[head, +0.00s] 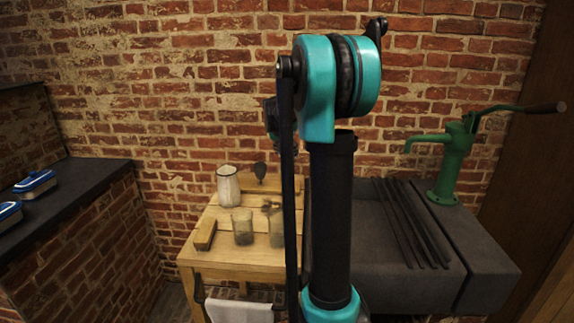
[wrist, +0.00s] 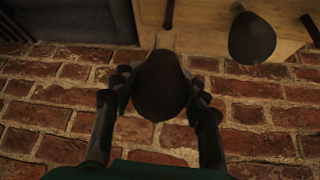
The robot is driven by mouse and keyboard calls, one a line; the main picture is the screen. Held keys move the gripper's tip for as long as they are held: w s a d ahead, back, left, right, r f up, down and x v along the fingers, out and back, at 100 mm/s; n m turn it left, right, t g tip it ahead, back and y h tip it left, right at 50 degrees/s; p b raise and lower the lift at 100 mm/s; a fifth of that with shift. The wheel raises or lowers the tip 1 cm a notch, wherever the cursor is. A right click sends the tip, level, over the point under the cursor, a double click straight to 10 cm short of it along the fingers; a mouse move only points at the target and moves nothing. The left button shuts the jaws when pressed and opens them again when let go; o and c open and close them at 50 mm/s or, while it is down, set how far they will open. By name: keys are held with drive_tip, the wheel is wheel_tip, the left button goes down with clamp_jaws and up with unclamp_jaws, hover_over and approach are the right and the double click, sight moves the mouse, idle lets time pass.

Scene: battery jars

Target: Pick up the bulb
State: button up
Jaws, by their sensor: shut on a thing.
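In the wrist view, my gripper (wrist: 160,85) is shut on a dark, rounded bulb (wrist: 159,88), with a finger at each side. A narrower stub shows at the bulb's upper end. Brick wall lies behind it. A second dark, rounded thing (wrist: 252,38) shows over the pale wooden table at upper right, apart from my gripper. In the head view, a dark round thing (head: 260,170) stands at the back of the wooden table. My arm largely hides my gripper and the held bulb in that view.
The wooden table (head: 262,256) holds a pale jug (head: 228,188), two glass jars (head: 242,227) and a wooden block (head: 205,234). A dark sink (head: 385,255) with several rods and a green pump (head: 450,160) stands to the right. A dark counter (head: 75,185) stands left.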

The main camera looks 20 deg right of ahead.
wheel_tip(320, 180, up, 12)
drive_tip(key=shift+f, duration=0.15)
idle(1.2)
